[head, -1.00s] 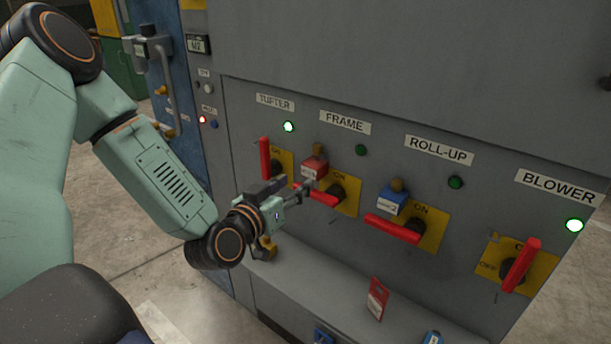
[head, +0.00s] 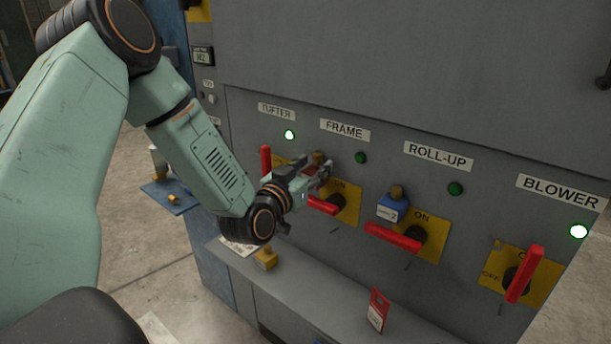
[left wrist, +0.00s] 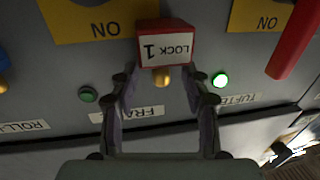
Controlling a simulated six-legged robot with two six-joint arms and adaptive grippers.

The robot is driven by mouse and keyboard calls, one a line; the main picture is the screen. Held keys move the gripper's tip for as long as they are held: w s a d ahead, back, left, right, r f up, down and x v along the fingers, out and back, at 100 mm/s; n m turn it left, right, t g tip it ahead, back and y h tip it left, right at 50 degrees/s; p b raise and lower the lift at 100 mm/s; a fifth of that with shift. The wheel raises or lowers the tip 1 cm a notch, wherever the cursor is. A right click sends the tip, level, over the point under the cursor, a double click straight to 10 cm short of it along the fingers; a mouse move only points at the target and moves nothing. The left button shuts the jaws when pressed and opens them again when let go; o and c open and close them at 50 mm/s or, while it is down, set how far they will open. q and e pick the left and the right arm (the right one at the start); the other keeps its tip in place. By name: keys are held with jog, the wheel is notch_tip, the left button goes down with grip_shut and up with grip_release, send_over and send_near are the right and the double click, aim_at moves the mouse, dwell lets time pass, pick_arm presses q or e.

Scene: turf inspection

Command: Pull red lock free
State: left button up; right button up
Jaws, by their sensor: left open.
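The red lock (left wrist: 166,47), with a white "LOCK 1" label and a brass part, is at the FRAME switch. In the head view only a bit of the red lock (head: 311,170) shows behind my fingers. My left gripper (head: 322,170) is open at the lock. In the left wrist view the fingers of my left gripper (left wrist: 163,78) lie on either side of the brass part and the lock's near end. I cannot tell whether they touch it. The FRAME switch's red handle (head: 323,206) lies nearly level just below. My right gripper is out of view.
A blue lock (head: 393,208) hangs at the ROLL-UP switch (head: 394,237) to the right. The BLOWER handle (head: 523,274) stands steep. A ledge (head: 328,288) below holds a red tag (head: 377,310) and a yellow object (head: 266,258).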

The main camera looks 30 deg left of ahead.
pick_arm(q)
jog(key=shift+w+a+f, duration=0.15)
jog(key=shift+w+a, duration=0.05)
jog(key=shift+a, duration=0.15)
jog(key=shift+d, duration=0.4)
jog(key=shift+c, duration=0.5)
jog(key=shift+a, duration=0.3)
jog(key=c, duration=0.6)
jog(key=shift+d, duration=0.25)
grip_shut()
jog(key=shift+a, duration=0.1)
jog(key=shift+c, duration=0.2)
grip_release()
grip_shut()
